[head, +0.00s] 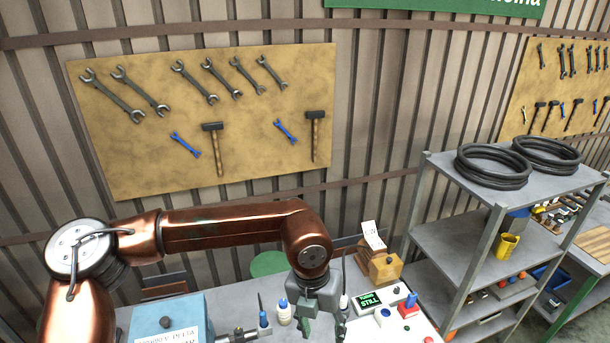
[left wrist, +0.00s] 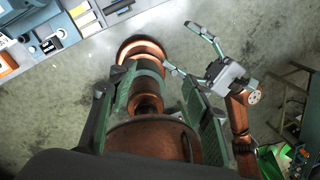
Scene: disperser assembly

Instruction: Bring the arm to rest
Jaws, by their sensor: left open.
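My copper left arm reaches across the head view from the left and bends down over the workbench (head: 240,296). My left gripper (head: 322,318) hangs at its end, fingers pointing down, among small items on the bench. My right arm is not in the head view.
A blue-grey box (head: 172,318), small bottles (head: 283,312), a lit display box (head: 372,301) and a wooden block with a card (head: 384,266) surround my left gripper. A metal shelf (head: 470,228) stands right. Bare floor (left wrist: 85,75) lies below my wrist.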

